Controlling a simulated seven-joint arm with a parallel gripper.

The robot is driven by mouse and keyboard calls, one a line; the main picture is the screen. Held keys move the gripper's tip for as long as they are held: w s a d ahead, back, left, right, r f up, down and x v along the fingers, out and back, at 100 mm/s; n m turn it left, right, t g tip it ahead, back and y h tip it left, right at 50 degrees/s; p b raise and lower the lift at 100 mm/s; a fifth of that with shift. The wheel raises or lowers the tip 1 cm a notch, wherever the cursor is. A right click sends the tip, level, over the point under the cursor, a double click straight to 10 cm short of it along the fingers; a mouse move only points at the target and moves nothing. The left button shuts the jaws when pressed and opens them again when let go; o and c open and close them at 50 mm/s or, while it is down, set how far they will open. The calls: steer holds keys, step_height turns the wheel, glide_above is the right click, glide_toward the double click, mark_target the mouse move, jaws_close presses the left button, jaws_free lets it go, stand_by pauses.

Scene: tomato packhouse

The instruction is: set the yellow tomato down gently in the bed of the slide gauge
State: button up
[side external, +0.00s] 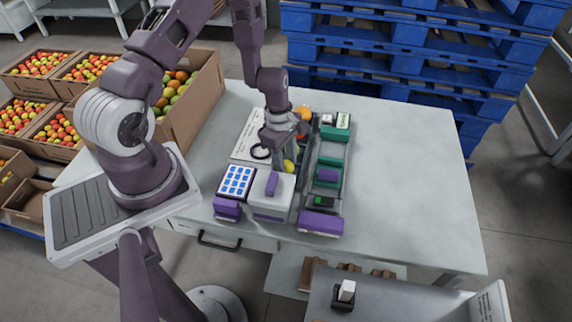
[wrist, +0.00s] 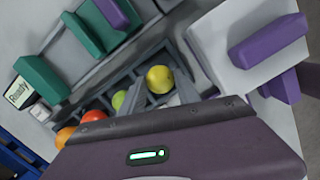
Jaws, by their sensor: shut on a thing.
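The yellow tomato (wrist: 160,79) is round and shows in the wrist view at a compartment of a dark divided tray (wrist: 138,71); it also shows below my gripper in the side view (side external: 289,167). My gripper (side external: 286,160) points down and is shut on the yellow tomato; its grey fingers partly show in the wrist view (wrist: 164,98). I cannot tell whether the tomato touches the tray floor. The slide gauge (side external: 329,160) stands right of the tray in the side view, with green blocks (wrist: 85,36) and a purple slider (wrist: 112,13). Its bed holds no tomato that I see.
Orange (wrist: 65,137), red (wrist: 93,116) and green (wrist: 118,99) tomatoes sit in the tray. A small "Ready" display (wrist: 20,91) stands by the gauge. The table's right side is clear.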

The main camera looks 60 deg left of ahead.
mark_target(289, 161)
steer(key=r, duration=0.5)
steer(key=w+r, duration=0.1)
steer(key=r, duration=0.2)
steer(key=shift+a+r, duration=0.1)
steer(key=shift+r, duration=0.05)
steer(key=w+f, duration=0.1)
steer(key=w, duration=0.3)
steer(key=w+f, duration=0.1)
steer(key=w, duration=0.4)
steer(key=w+f, duration=0.1)
steer(key=w, duration=0.4)
steer(key=shift+w+d+f, duration=0.2)
steer(key=shift+d+f, duration=0.05)
steer(key=shift+f, duration=0.15)
steer(key=shift+w+f, duration=0.15)
steer(key=shift+w, duration=0.05)
steer(key=shift+f, duration=1.8)
steer(key=shift+f, duration=0.55)
steer(key=o, duration=1)
steer(key=c, duration=0.3)
steer(key=shift+c, duration=0.2)
